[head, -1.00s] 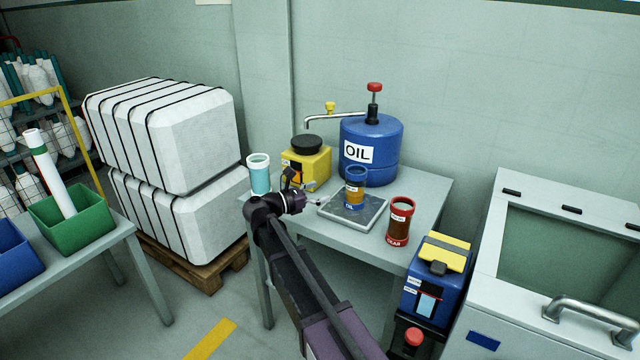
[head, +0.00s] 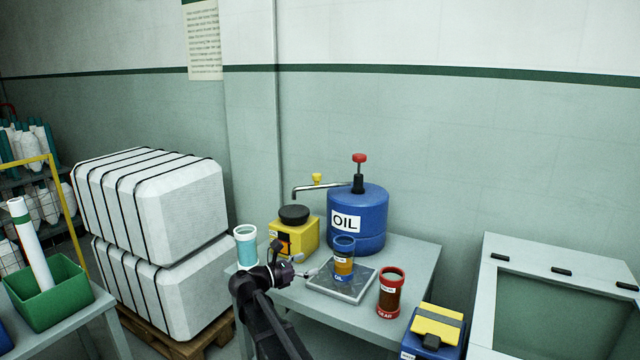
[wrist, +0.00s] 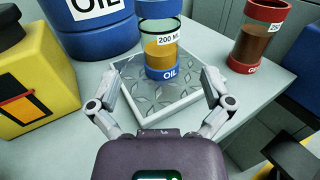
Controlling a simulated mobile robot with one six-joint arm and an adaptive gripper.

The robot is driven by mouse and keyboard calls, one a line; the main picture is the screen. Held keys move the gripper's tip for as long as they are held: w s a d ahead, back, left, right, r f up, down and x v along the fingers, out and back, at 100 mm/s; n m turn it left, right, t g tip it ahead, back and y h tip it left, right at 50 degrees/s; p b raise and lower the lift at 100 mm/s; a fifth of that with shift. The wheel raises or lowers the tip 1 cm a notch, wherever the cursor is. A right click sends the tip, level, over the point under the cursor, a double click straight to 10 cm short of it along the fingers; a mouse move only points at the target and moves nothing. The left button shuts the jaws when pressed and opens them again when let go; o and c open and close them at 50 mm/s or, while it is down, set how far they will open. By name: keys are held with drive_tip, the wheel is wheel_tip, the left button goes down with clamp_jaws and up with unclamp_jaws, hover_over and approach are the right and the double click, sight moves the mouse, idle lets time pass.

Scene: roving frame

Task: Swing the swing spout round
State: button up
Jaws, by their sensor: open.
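The swing spout (head: 318,191) is a grey pipe reaching left from the top of the blue OIL drum (head: 358,222), with a yellow knob on it and its end bent down. The drum has a red-topped pump handle. The spout is out of the wrist view, which shows only the drum's lower part (wrist: 95,30). My gripper (head: 308,274) is low in front of the drum, below the spout and apart from it. In the wrist view my gripper (wrist: 160,88) is open, its fingers on either side of the metal tray, with nothing gripped.
An OIL cup (head: 343,262) with amber liquid stands on the tray (head: 358,291). A red GEAR cup (head: 391,293) is right of it. A yellow container (head: 296,238) and a teal-filled cup (head: 246,247) stand left. The wall above the spout is clear.

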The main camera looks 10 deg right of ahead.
idle(0.4)
drive_tip(key=shift+w+r, duration=0.15)
drive_tip(key=shift+r, duration=0.05)
drive_tip(key=c, duration=0.8)
drive_tip(key=shift+w+r+m+t+p, duration=0.4)
drive_tip(key=shift+w+r+p, duration=0.3)
drive_tip(key=shift+p, duration=0.2)
clamp_jaws()
drive_tip(key=w+a+r+m+t+y+p, duration=0.1)
drive_tip(key=w+r+m+t+y+p, duration=0.6)
drive_tip(key=w+r+p, duration=0.7)
drive_tip(key=shift+w+a+r+m+t+y+p, duration=0.35)
drive_tip(key=shift+w+m+y, duration=0.25)
drive_tip(key=shift+w+m, duration=0.45)
drive_tip(key=shift+s+d+f, duration=0.1)
drive_tip(key=shift+s, duration=0.05)
